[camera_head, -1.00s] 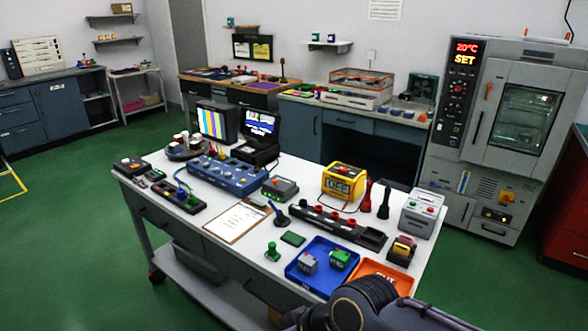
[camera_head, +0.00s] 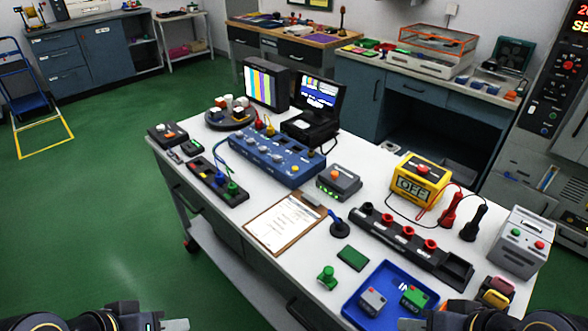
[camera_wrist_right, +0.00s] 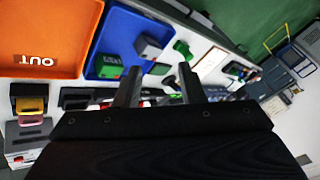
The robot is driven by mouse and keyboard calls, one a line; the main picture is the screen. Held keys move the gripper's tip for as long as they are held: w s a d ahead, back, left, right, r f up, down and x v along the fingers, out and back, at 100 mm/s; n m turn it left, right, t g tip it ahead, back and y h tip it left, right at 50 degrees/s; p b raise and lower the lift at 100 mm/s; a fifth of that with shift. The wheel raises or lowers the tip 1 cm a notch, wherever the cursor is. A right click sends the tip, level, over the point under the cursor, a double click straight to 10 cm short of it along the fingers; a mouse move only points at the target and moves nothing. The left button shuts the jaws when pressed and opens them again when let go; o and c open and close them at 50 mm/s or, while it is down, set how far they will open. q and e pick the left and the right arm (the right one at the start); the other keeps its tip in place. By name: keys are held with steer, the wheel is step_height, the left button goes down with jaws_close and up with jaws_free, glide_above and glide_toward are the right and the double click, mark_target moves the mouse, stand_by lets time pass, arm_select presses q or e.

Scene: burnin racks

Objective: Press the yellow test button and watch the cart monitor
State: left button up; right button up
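The cart (camera_head: 290,185) is a white-topped table. At its far end, a monitor with colour bars (camera_head: 267,87) stands beside a black case with a lit blue-and-white screen (camera_head: 319,91). A yellow box (camera_head: 418,185) reading OFF has a red button on top. A grey box (camera_head: 339,183) carries an orange button. My left gripper (camera_head: 178,324) is at the bottom edge, off the cart's front; its finger gap is unclear. My right gripper (camera_head: 408,324) is near the blue tray; the right wrist view shows its fingers (camera_wrist_right: 158,88) apart and empty.
A blue instrument box (camera_head: 265,155) with knobs, a clipboard (camera_head: 283,222), a black socket strip (camera_head: 405,238) and a blue tray (camera_head: 365,312) crowd the cart. The right wrist view also shows an orange tray (camera_wrist_right: 40,45).

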steer(key=shift+w+d, duration=0.15)
steer(key=shift+w, duration=0.1)
